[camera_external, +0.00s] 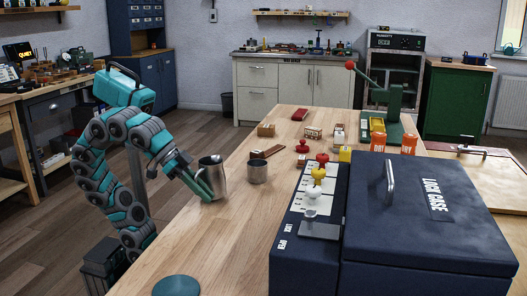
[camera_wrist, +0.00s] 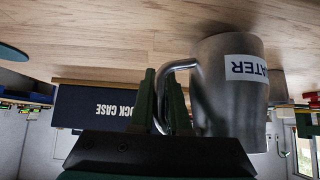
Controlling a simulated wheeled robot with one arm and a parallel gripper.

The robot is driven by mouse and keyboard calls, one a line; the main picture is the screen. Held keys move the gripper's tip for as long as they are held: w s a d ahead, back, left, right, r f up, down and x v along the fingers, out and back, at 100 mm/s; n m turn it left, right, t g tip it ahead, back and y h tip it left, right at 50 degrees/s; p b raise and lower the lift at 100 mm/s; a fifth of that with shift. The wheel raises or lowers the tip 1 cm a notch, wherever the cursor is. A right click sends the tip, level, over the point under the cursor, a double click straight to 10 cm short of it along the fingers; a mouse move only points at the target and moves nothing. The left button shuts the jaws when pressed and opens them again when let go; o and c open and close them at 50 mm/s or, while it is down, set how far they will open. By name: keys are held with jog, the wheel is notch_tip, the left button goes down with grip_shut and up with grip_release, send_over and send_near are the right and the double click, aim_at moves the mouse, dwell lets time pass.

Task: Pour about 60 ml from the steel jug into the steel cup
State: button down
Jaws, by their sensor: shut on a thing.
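The steel jug (camera_external: 212,174) is upright near the table's left edge, at or just above the wood; I cannot tell if it touches. My gripper (camera_external: 203,187) is shut on its handle from the left. In the upside-down wrist view, the green fingers (camera_wrist: 160,88) close around the handle, and the jug body (camera_wrist: 230,105) carries a white label ending in "ATER". The steel cup (camera_external: 257,171) stands upright on the table just right of the jug, apart from it. In the wrist view the jug mostly hides what lies behind it. The contents of both are not visible.
The dark blue lock case (camera_external: 430,210) fills the table's right front, with a panel of coloured knobs (camera_external: 317,175) beside it. A teal disc (camera_external: 177,286) lies at the front. The wood (camera_external: 235,235) before the cup is clear.

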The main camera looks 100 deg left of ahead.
aim_at(216, 168)
jog(key=w+b, duration=0.1)
jog(key=a+m+h+b, duration=0.1)
jog(key=b, duration=0.1)
jog(key=shift+w+f, duration=0.35)
jog(key=shift+w+a+r+m+h+b, duration=0.25)
jog(key=shift+a+r+m+h+b, duration=0.1)
jog(key=shift+a+m+h+b, duration=0.3)
jog(key=shift+r, duration=0.15)
jog(key=shift+w+a+r+n+g+h, duration=0.1)
jog(key=shift+a+r+n+g+h, duration=0.1)
jog(key=shift+r+n+h, duration=0.15)
jog(key=shift+w+a+r+n+g+h, duration=0.1)
jog(key=shift+a+r+g+h, duration=0.1)
jog(key=shift+r, duration=0.25)
jog(key=shift+w+a+r+n+h, duration=0.25)
jog(key=shift+a+r+n+h, duration=0.15)
jog(key=shift+a+r+h, duration=0.25)
jog(key=w+a+r+n+g+h+p, duration=0.2)
jog(key=a+r+n+h+p, duration=0.1)
jog(key=r+h, duration=0.3)
jog(key=shift+a+n+p, duration=0.3)
jog(key=shift+a+p, duration=0.4)
jog(key=shift+p, duration=0.1)
jog(key=shift+a+r, duration=0.2)
jog(key=shift+r, duration=0.15)
